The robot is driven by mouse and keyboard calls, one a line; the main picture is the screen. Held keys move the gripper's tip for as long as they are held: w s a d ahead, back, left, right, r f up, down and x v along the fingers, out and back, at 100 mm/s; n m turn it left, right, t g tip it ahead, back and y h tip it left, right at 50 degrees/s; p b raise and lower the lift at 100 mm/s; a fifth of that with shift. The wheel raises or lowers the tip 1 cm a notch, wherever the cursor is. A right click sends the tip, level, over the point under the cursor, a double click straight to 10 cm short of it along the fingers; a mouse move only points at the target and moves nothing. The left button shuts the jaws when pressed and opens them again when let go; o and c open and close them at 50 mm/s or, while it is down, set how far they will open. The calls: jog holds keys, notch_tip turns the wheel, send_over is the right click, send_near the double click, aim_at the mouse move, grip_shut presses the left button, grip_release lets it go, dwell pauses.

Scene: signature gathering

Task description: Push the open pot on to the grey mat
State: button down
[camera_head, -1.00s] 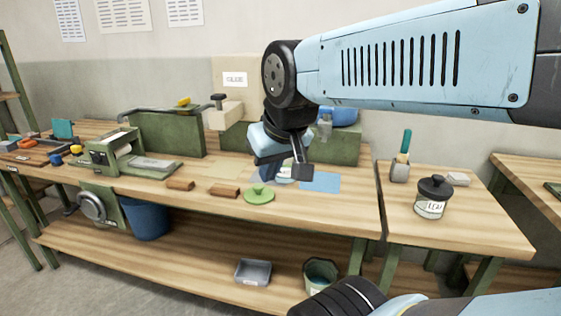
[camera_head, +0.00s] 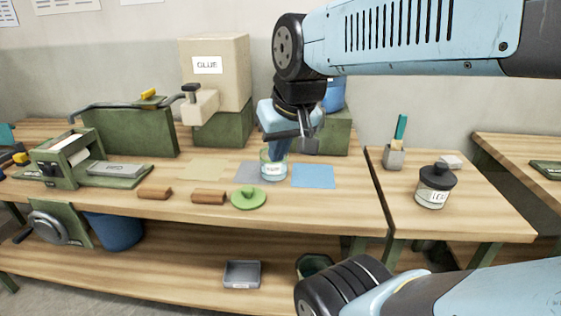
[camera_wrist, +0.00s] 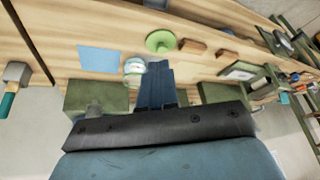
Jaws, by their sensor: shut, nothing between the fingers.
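The open pot (camera_head: 273,170) is a clear glass jar with a white label and no lid, upright on the bench. It stands at the right edge of the visible grey mat (camera_head: 247,174); whether its base overlaps the mat I cannot tell. My gripper (camera_head: 275,153) points down at the pot's top in the head view, its blue fingers shut and empty. In the wrist view the fingers (camera_wrist: 157,68) are just right of the pot (camera_wrist: 134,67), and contact is unclear. The grey mat is mostly hidden there.
A blue mat (camera_head: 314,176) lies right of the pot, a tan mat (camera_head: 202,169) to the left. A green knobbed lid (camera_head: 248,198) and two brown blocks (camera_head: 208,197) lie in front. A glue box (camera_head: 214,72) stands behind. A black-lidded jar (camera_head: 434,187) is on the right table.

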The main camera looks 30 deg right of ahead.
jog(key=w+d+f+m+g+y, duration=0.3)
jog(key=w+f+m+g+y, duration=0.15)
jog(key=w+f+m, duration=0.2)
jog(key=m+t+y, duration=0.8)
jog(key=m+t, duration=0.4)
jog(key=m, duration=0.8)
send_near(287, 161)
jog(key=x, duration=0.7)
jog(key=shift+s+a+r, duration=0.15)
jog(key=shift+s+a, duration=0.05)
jog(key=shift+s, duration=0.05)
jog(key=shift+w, duration=0.15)
